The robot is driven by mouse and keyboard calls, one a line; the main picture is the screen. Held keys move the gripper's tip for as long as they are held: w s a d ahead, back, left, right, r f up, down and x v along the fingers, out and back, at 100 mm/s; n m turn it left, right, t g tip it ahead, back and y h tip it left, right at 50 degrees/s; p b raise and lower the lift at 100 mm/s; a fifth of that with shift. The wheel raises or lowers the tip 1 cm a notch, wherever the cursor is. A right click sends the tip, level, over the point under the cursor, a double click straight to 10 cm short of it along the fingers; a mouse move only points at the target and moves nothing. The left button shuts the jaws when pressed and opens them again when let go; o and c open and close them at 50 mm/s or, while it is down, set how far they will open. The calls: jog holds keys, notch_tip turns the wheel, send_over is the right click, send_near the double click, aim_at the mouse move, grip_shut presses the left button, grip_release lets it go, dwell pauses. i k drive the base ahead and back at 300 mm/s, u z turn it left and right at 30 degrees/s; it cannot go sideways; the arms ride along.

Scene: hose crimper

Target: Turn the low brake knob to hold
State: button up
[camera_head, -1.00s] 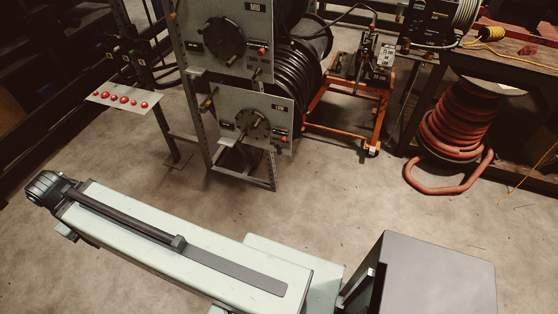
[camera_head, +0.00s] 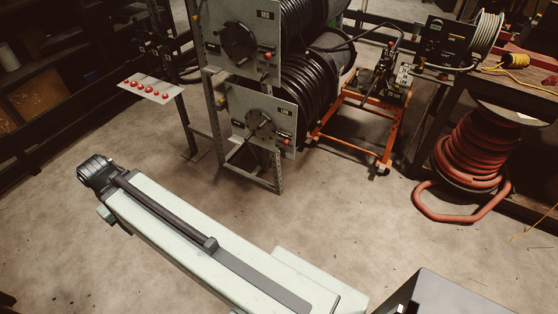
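The lower grey panel (camera_head: 240,104), with a small dark label at its upper right, is on the reel rack near the picture's centre. It carries a dark round hub (camera_head: 260,126) with a crank-like handle. A small red knob (camera_head: 286,141) is at its lower right edge, and a yellowish part (camera_head: 223,101) is at its left edge. Which part is the brake knob, and any setting marks, are too small to tell. My arm lies across the lower left, apart from the panel. My gripper is not in view.
The upper panel (camera_head: 215,20) has a similar hub and red knob. Black hose reels (camera_head: 310,95) sit behind. An orange cart (camera_head: 350,140) and a coiled red hose (camera_head: 470,155) stand right. A plate with red buttons (camera_head: 165,93) is left. The floor before the rack is clear.

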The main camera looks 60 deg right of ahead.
aim_at(281, 151)
jog(key=z, duration=0.1)
jog(key=i, duration=0.95)
jog(key=u, duration=0.05)
